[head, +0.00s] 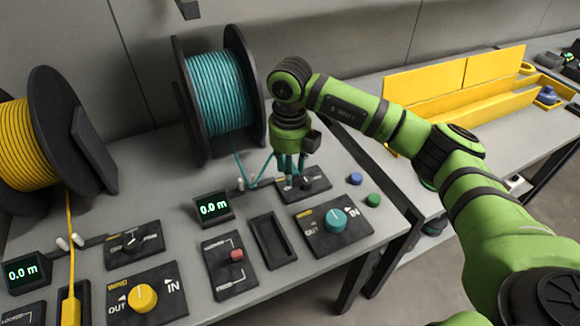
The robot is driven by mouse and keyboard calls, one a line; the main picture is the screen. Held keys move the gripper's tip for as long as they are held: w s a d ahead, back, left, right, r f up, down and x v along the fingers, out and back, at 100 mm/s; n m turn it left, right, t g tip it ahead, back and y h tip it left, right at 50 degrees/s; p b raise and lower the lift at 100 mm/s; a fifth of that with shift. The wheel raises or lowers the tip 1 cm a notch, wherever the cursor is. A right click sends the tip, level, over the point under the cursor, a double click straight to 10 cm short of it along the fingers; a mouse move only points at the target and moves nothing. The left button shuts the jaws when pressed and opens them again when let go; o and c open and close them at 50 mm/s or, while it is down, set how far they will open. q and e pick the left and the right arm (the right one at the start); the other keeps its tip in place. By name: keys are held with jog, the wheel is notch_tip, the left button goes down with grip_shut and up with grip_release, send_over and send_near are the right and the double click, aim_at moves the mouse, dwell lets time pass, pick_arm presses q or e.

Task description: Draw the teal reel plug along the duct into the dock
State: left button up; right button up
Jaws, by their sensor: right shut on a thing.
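The teal reel (220,92) stands upright between black flanges at the back. Its teal line (240,168) runs down to the small pegs, then bends up to my right gripper (290,172). My right gripper points down and is shut, with the line leading into it. The plug itself is hidden or too small to make out between the fingers. The gripper is over the small black lever panel (318,186), behind the dock. The dock (272,240), a black rectangular recess, is empty. My left gripper is not in view.
A display (212,208) reads 0.0 m. A panel with a red switch (237,254) and a teal knob (337,220) flank the dock. Blue (355,178) and green (373,200) buttons are at right. A yellow reel (25,140) with its knob (143,298) stands left.

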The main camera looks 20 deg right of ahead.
jog(key=shift+d, duration=0.1)
jog(key=shift+d+f+n+b, duration=0.15)
jog(key=shift+d+n+b, duration=0.15)
jog(key=shift+n+b, duration=0.1)
jog(key=d+n+b, duration=0.3)
jog(key=d+n, duration=0.6)
jog(key=n, duration=0.3)
jog(key=shift+w+d+b, duration=0.15)
jog(key=shift+b, duration=0.15)
jog(key=shift+d, duration=0.1)
